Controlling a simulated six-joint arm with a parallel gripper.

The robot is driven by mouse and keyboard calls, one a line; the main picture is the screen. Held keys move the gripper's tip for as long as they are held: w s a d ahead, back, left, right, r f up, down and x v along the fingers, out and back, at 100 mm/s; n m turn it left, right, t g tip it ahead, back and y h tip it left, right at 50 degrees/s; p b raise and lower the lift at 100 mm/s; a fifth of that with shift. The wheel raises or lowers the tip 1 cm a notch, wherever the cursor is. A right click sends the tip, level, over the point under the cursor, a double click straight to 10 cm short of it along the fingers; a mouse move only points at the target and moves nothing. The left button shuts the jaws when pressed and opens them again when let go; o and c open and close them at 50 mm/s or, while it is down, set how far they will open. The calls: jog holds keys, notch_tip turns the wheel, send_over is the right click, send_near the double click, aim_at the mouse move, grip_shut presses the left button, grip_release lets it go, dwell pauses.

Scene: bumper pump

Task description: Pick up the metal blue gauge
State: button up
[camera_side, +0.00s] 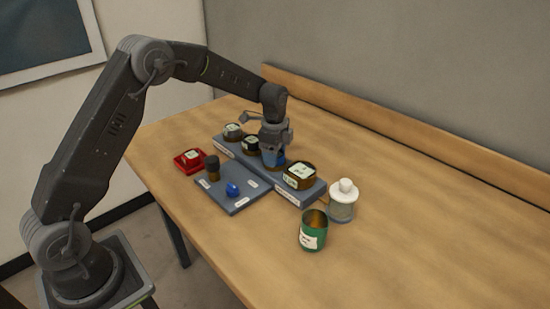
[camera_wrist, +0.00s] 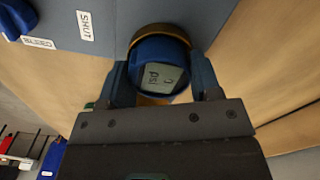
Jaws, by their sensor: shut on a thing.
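The blue gauge (camera_wrist: 157,65) has a grey display reading "psi" and a brass-coloured rim. It sits between the two fingers of my gripper (camera_wrist: 163,84) in the wrist view, and the fingers are shut on its sides. In the side view my gripper (camera_side: 273,156) points down over the grey rack (camera_side: 226,147), between a dark round gauge (camera_side: 251,143) and a brown round one (camera_side: 300,174). There the fingers mostly hide the gauge, and I cannot tell whether it touches the rack.
A labelled grey plate (camera_side: 213,191) holds a blue knob (camera_side: 232,189) and a dark brown cylinder (camera_side: 212,168). A red tray (camera_side: 188,161) is at left. A white-lidded jar (camera_side: 342,203) and a green can (camera_side: 313,232) stand at right. The table's right side is clear.

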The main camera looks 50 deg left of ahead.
jog(key=c, duration=0.5)
jog(key=shift+r, duration=0.1)
